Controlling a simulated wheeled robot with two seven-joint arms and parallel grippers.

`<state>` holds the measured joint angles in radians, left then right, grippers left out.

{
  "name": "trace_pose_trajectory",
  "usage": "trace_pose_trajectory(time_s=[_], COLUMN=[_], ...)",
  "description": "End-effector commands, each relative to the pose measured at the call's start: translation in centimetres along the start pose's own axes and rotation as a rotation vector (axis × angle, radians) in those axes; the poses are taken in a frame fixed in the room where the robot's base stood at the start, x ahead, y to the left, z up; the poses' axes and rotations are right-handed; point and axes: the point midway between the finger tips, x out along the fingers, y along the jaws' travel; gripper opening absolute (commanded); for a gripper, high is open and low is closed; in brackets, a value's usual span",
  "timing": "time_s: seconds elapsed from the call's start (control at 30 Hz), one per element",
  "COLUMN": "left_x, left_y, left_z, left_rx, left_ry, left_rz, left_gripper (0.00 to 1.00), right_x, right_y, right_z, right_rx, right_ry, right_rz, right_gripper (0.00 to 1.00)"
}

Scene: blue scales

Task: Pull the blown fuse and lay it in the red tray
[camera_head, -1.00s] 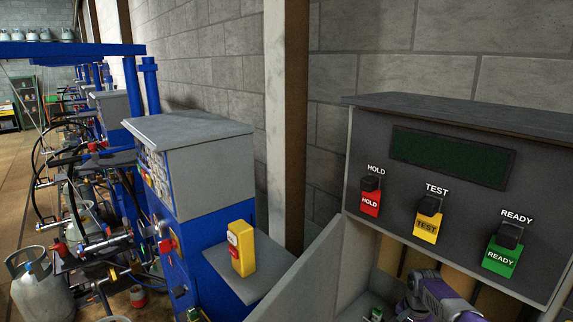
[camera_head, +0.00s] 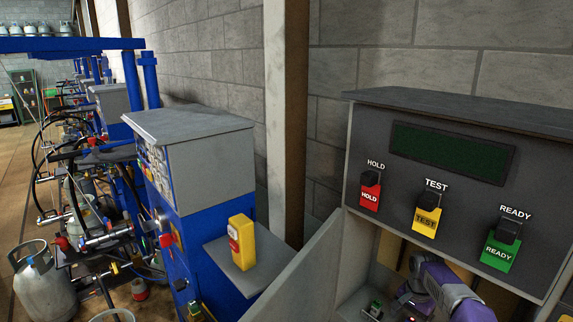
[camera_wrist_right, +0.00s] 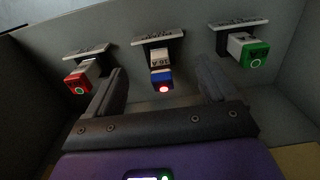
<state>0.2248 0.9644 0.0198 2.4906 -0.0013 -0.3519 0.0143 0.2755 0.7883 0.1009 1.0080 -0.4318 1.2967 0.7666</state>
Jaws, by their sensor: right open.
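In the right wrist view three plug-like fuses stick out of a grey panel under label plates. The middle one, with a blue end (camera_wrist_right: 162,77), glows red. The red-ended fuse (camera_wrist_right: 82,80) on the left and the green-ended fuse (camera_wrist_right: 254,54) on the right show green rings. My right gripper (camera_wrist_right: 163,70) is open, with one finger on each side of the middle fuse; I cannot tell if either touches it. The purple right wrist shows low in the head view, inside the grey cabinet. The red tray and my left gripper are not in view.
The cabinet front (camera_head: 455,160) carries red HOLD (camera_head: 370,197), yellow TEST (camera_head: 426,221) and green READY (camera_head: 499,252) switches above my right arm. Its grey side wall (camera_head: 305,270) stands left of the arm. A yellow device (camera_head: 242,243) stands on a ledge further left.

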Motion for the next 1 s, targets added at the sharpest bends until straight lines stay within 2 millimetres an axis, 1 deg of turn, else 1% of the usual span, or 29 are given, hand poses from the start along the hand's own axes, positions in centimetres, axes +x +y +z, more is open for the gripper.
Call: trace_pose_trajectory(time_s=[0.03,0.1,0.2,0.33,0.57,0.6,0.77,1.0], left_x=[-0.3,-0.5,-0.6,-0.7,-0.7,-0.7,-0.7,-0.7], left_y=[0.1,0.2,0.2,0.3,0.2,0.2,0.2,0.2], left_z=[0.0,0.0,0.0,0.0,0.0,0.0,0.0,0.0], left_rx=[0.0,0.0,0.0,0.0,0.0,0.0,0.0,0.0], left_ry=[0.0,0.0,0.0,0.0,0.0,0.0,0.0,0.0], left_rz=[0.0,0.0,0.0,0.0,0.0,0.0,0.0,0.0], left_gripper=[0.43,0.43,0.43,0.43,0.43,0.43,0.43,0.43], right_x=[-1.1,-2.2,-3.2,-3.9,-3.9,-3.9,-3.8,-3.8], right_y=[-0.1,-0.1,0.0,0.0,0.0,0.0,0.0,0.0], right_z=[0.0,0.0,0.0,0.0,0.0,0.0,0.1,0.1], right_rx=[0.0,0.0,-0.001,-0.001,-0.001,-0.001,-0.001,-0.001], right_ry=[0.002,0.001,0.001,0.0,-0.001,-0.001,-0.001,-0.001], right_rz=[-0.002,-0.002,-0.001,-0.001,-0.001,-0.001,0.0,0.0], right_gripper=[0.85,0.85,0.85,0.85,0.85,0.82,0.58,0.56])
